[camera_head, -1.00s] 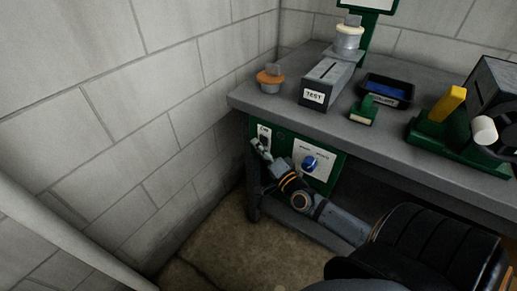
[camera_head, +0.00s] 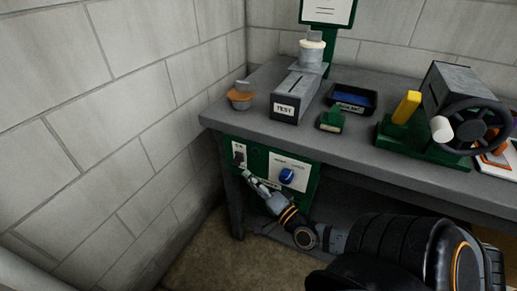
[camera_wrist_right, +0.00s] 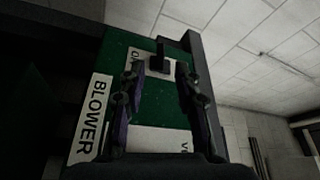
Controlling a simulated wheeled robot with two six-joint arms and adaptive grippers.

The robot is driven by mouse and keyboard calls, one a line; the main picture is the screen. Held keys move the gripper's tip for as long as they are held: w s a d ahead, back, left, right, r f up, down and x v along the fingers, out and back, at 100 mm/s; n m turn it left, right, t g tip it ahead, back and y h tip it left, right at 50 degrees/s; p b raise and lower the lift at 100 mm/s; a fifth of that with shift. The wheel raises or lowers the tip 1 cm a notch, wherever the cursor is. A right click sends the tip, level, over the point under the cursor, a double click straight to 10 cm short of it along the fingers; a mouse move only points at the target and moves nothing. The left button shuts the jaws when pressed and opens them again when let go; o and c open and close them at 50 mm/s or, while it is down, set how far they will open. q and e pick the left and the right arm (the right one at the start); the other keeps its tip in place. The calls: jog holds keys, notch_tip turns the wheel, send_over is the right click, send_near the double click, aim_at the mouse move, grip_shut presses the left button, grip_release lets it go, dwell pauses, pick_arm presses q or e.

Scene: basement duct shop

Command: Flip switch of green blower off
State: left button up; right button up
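The green blower panel (camera_head: 262,158) is on the front of the bench, below its top. A dark switch (camera_head: 238,158) sits on a small white plate at the panel's left end. In the right wrist view the dark switch (camera_wrist_right: 158,64) stands out from its plate beyond the fingertips, and a BLOWER label (camera_wrist_right: 89,118) lies at the left. I cannot tell the switch's position. My right gripper (camera_head: 249,177) is just below and right of the switch. Its fingers (camera_wrist_right: 161,72) are apart with nothing between them. My left gripper is not in view.
A blue knob (camera_head: 287,175) on a white plate is close to the right of my gripper. The bench top (camera_head: 230,113) overhangs the panel. A block wall (camera_head: 110,110) stands to the left. A TEST box (camera_head: 285,108) and a black tray (camera_head: 352,100) are on the bench.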

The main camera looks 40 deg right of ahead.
jog(key=s, duration=0.3)
jog(key=shift+s+f, duration=0.3)
jog(key=shift+s, duration=0.1)
